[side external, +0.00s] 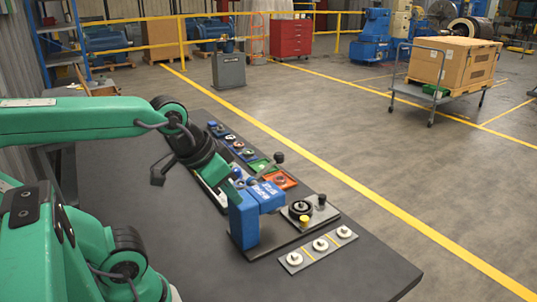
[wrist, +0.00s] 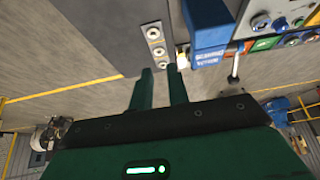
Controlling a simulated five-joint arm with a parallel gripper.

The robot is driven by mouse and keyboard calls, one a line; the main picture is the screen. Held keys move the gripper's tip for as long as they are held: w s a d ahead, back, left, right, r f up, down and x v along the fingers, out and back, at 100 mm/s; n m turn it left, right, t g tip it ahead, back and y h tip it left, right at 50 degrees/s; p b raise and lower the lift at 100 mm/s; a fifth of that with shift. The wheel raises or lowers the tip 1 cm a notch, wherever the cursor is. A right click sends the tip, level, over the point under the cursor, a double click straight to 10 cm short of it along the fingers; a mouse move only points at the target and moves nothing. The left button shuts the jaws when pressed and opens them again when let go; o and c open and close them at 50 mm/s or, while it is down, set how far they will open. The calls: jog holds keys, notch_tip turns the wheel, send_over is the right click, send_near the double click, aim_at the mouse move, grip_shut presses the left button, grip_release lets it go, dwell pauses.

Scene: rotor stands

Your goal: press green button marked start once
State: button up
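A green panel (side external: 260,165) lies in the row of control panels on the dark table in the side view. It also shows as a small green patch in the wrist view (wrist: 265,43). No start lettering can be read, and I cannot tell which part is the start button. My gripper (side external: 234,193) points down over the near side of the panels, next to the blue block (side external: 243,218). In the wrist view, its two dark green fingers (wrist: 157,82) stand apart with nothing between them. The blue block with white lettering also shows there (wrist: 208,30).
A grey plate with white round knobs (side external: 320,245) lies at the table's front right. A black knob with a yellow button (side external: 302,210) is behind it. A ball-topped lever (side external: 278,158) rises near the green panel. The table's near part (side external: 340,280) is bare.

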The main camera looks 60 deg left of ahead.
grip_shut()
dwell(0.9)
jog(key=shift+w, duration=0.15)
dwell(0.5)
jog(key=w+a+n+t+y, duration=0.1)
jog(key=w+a+n+y, duration=0.2)
jog(key=w+a+n, duration=1.05)
jog(key=w+a+f+n+y, duration=0.1)
jog(key=w+a+f, duration=0.1)
jog(key=a, duration=0.8)
jog(key=w+a+f+n+y, duration=0.1)
jog(key=a+f, duration=0.4)
jog(key=a, duration=0.6)
jog(key=w+a+f+n+y, duration=0.1)
jog(key=w+a+f+n, duration=0.1)
jog(key=a, duration=0.8)
jog(key=shift+w+a+f+y, duration=0.4)
jog(key=shift+w+f, duration=0.3)
jog(key=shift+w, duration=0.15)
